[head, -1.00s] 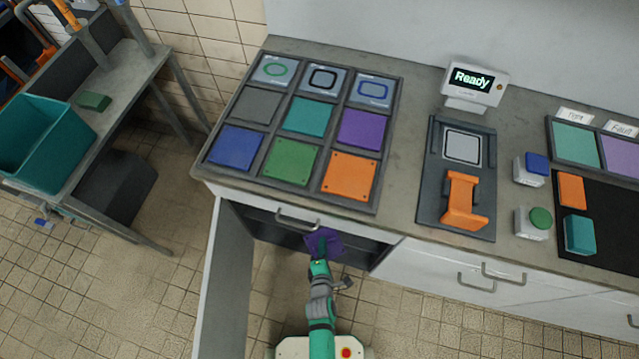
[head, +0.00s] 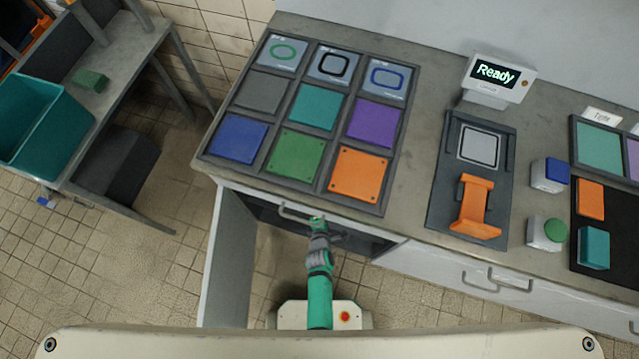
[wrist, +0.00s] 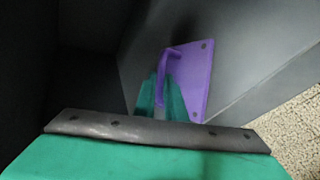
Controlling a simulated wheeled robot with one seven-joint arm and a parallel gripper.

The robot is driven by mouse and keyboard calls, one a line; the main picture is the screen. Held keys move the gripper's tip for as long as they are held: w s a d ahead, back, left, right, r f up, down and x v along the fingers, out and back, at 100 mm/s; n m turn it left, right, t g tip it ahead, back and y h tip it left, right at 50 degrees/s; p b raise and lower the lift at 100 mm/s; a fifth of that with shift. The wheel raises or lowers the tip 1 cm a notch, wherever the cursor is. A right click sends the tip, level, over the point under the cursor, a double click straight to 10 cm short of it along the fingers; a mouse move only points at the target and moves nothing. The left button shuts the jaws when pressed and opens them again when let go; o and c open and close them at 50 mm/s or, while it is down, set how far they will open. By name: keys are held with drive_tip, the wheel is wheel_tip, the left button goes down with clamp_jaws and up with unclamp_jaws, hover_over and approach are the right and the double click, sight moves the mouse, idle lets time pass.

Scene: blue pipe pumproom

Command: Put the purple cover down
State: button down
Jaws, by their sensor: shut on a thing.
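The purple cover (wrist: 196,82) shows in the wrist view as a flat plate with corner holes and a raised handle. My gripper (wrist: 160,98) is shut on that handle, with teal fingers on either side of it. The cover is inside a dark grey cabinet space, near a grey panel; I cannot tell whether it touches a surface. In the head view my gripper (head: 318,222) is at the open cabinet (head: 365,242) under the counter, and the cover is hidden there.
The cabinet door (head: 230,255) stands open on the left. Above is a rack of coloured panels (head: 210,162), including a purple one (head: 374,123). A fixture with an orange part (head: 474,205) and a "Ready" display (head: 495,75) stand on the counter. A teal bin (head: 40,125) is at left.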

drive_tip(key=w, duration=0.7)
drive_tip(key=shift+a, duration=0.15)
drive_tip(key=shift+w+f, duration=0.2)
drive_tip(key=shift+f, duration=0.15)
wheel_tip(320, 180, down, 2)
drive_tip(key=shift+a+f, duration=0.1)
drive_tip(key=shift+a, duration=0.05)
drive_tip(key=shift+f, duration=0.25)
drive_tip(key=shift+s+d, duration=0.1)
drive_tip(key=shift+d, duration=0.2)
drive_tip(key=shift+f, duration=0.1)
drive_tip(key=c, duration=1.8)
unclamp_jaws()
drive_tip(key=shift+a, duration=0.15)
drive_tip(key=shift+s, duration=0.1)
